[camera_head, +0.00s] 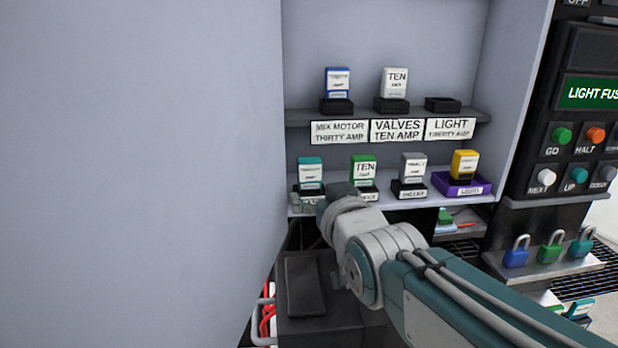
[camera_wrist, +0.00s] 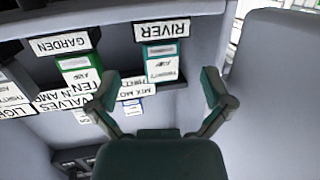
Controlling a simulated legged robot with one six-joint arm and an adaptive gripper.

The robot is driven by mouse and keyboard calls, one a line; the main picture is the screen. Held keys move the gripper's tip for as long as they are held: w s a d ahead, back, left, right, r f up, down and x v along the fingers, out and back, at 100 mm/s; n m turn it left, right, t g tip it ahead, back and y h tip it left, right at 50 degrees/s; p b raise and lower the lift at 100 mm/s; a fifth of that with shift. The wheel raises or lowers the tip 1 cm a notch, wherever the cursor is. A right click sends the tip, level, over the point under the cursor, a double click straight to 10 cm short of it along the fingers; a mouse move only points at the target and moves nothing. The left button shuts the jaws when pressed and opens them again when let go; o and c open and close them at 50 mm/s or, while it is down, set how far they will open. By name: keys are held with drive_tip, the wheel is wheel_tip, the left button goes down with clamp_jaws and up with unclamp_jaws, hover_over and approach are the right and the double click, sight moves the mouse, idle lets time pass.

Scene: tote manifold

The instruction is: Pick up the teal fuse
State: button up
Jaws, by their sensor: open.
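The teal fuse (camera_head: 310,168) stands in a black holder at the left end of the lower shelf. It has a white label and a teal top. In the wrist view, which is upside down, the teal fuse (camera_wrist: 162,62) is beneath the RIVER label. My gripper (camera_wrist: 160,88) is open there, one finger on each side of the fuse in the picture, with nothing between them touching. In the head view my gripper (camera_head: 312,202) is low in front of the teal fuse's holder, and my wrist partly hides it.
A green fuse (camera_head: 364,168) stands close to the right of the teal one, then a grey fuse (camera_head: 413,165) and a yellow fuse (camera_head: 464,163). The upper shelf (camera_head: 300,116) overhangs behind. A grey cabinet wall (camera_head: 140,170) stands close on the left.

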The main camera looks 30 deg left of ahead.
sight(312, 185)
drive_tip(key=shift+x, duration=2.95)
drive_tip(key=c, duration=1.3)
